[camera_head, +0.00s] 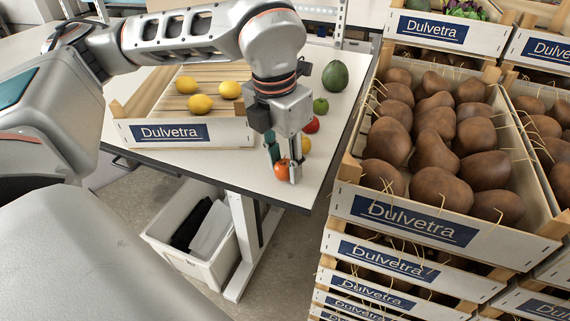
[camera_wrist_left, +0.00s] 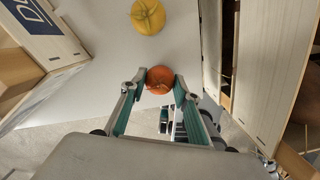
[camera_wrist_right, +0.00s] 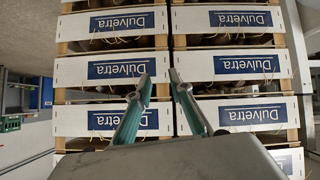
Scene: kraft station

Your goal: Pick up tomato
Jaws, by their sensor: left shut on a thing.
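The tomato (camera_head: 281,170) is orange-red and round, near the front right corner of the white table. My left gripper (camera_head: 286,170) points down at it with a finger on either side. In the left wrist view the tomato (camera_wrist_left: 160,78) sits between the fingertips of my left gripper (camera_wrist_left: 160,86), which is shut on it. I cannot tell whether it is lifted off the table. My right gripper (camera_wrist_right: 161,84) is open and empty, facing a stack of labelled crates.
A crate (camera_head: 190,148) with several lemons stands left of the gripper. A yellow fruit (camera_wrist_left: 148,16), red fruit (camera_head: 312,125), green fruit (camera_head: 320,105) and dark green fruit (camera_head: 335,75) lie behind the tomato. Stacked crates (camera_head: 420,222) of brown produce stand right of the table edge.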

